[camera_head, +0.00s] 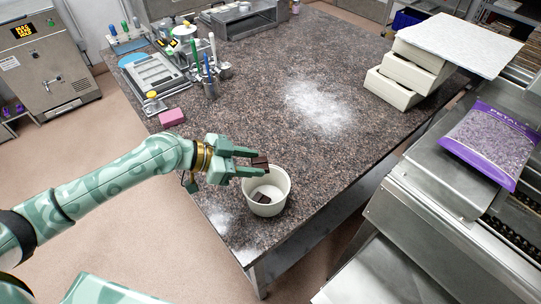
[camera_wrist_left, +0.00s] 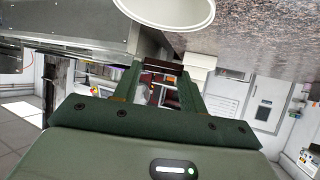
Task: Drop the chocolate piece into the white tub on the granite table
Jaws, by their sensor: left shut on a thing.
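The white tub (camera_head: 268,208) stands on the granite table (camera_head: 300,150) near its front left corner. A dark chocolate piece (camera_head: 263,198) lies inside the tub. My left gripper (camera_head: 257,163) is just above the tub's back rim and is shut on another dark chocolate piece (camera_head: 260,162) between its fingertips. In the left wrist view, the tub (camera_wrist_left: 170,8) shows at the top edge, and the dark red-brown piece (camera_wrist_left: 150,78) is partly hidden between the fingers. My right gripper is not in view.
A pink block (camera_head: 171,117) lies behind my left gripper, near the tools and metal cups (camera_head: 210,85). White trays (camera_head: 408,80) are stacked at the back right. White powder covers the table's clear middle. A purple bag (camera_head: 492,140) lies on the machine at the right.

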